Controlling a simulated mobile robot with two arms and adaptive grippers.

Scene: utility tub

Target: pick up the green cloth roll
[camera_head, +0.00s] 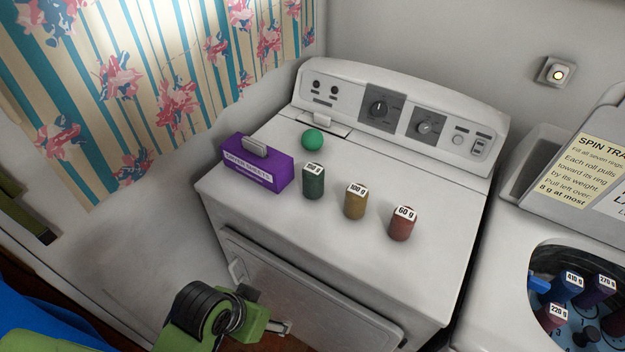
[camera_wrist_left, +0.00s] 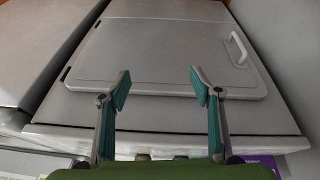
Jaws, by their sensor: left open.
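The green cloth roll (camera_head: 314,183) stands upright on top of the white dryer (camera_head: 270,215), with a white weight label on its upper end. It is leftmost in a row with an ochre roll (camera_head: 354,203) marked 100 g and a red roll (camera_head: 403,224) marked 60 g. My left gripper (camera_wrist_left: 160,88) is open and empty in the wrist view, facing the dryer's front door. In the head view my left arm is low in front of the dryer, below and apart from the green roll; its fingers are mostly hidden there. My right gripper is not in view.
A purple dryer-sheet box (camera_head: 256,169) stands left of the green roll, and a green ball (camera_head: 312,139) lies behind it. The control panel (camera_head: 400,118) rises at the back. The open washer tub (camera_head: 535,258) at right holds several labelled rolls. The dryer top's right side is clear.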

